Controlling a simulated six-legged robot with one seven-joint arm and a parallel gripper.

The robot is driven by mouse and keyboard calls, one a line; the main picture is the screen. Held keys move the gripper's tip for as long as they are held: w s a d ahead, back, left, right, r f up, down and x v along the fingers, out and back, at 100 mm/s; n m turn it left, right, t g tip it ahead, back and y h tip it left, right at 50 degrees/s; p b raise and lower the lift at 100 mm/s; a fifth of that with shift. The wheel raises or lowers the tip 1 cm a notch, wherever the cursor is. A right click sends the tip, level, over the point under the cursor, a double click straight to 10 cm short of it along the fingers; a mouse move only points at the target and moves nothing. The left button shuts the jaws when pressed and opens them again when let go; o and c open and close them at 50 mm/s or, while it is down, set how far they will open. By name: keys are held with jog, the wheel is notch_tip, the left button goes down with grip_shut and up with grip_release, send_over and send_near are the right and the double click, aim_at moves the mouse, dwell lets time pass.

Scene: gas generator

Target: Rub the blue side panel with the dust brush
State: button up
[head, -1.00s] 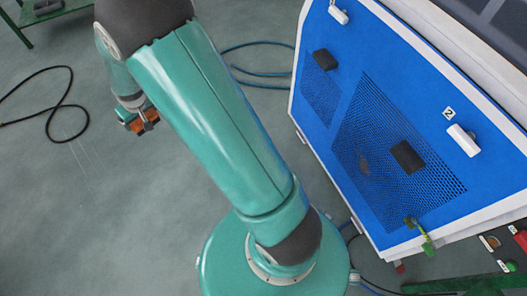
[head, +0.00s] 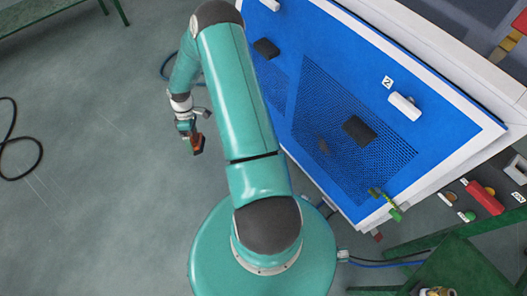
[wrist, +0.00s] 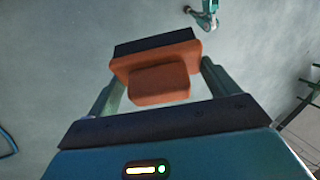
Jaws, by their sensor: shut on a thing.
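The blue side panel (head: 350,62) fills the upper right of the head view, slanted, with dark mesh areas. A dull brownish patch (head: 323,147) shows on the larger mesh. My gripper (head: 192,132) hangs left of the panel, apart from it, over open floor. It is shut on the dust brush (wrist: 155,72), an orange-brown block with a dark strip along its far side. In the wrist view the brush sits between the two fingers. In the head view the brush (head: 197,144) looks small, and its bristles cannot be made out.
A green table (head: 455,268) with small items stands at lower right. A black cable (head: 20,150) lies at left. The floor at left is mostly clear.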

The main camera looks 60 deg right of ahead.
jog(key=s+d+f+n+g+h, duration=0.2)
jog(key=s+d+f+n+h, duration=0.2)
jog(key=s+d, duration=0.4)
jog(key=s+d+f+n+g+h, duration=0.2)
jog(key=s+d+f+n+h, duration=0.2)
jog(key=s+d, duration=0.5)
jog(key=s+d+f+n+g+h, duration=0.3)
jog(key=s+d+f+h, duration=0.4)
jog(key=s, duration=1.1)
jog(key=shift+s+d+n, duration=0.25)
jog(key=shift+d+n, duration=0.6)
jog(key=shift+n, duration=0.05)
jog(key=shift+s+d, duration=0.3)
jog(key=shift+d, duration=0.3)
jog(key=shift+s+d, duration=0.25)
jog(key=shift+d, duration=0.3)
jog(key=shift+s+a, duration=0.4)
jog(key=shift+s, duration=0.45)
jog(key=shift+s+a, duration=0.4)
jog(key=shift+s, duration=0.45)
jog(key=shift+s+a+r, duration=0.1)
jog(key=shift+s+a, duration=0.15)
jog(key=shift+s, duration=0.45)
jog(key=shift+s+a+f, duration=0.1)
jog(key=shift+s+a, duration=0.1)
jog(key=shift+s, duration=0.5)
jog(key=shift+s+a+r, duration=0.1)
jog(key=shift+s+a, duration=0.15)
jog(key=shift+s, duration=0.45)
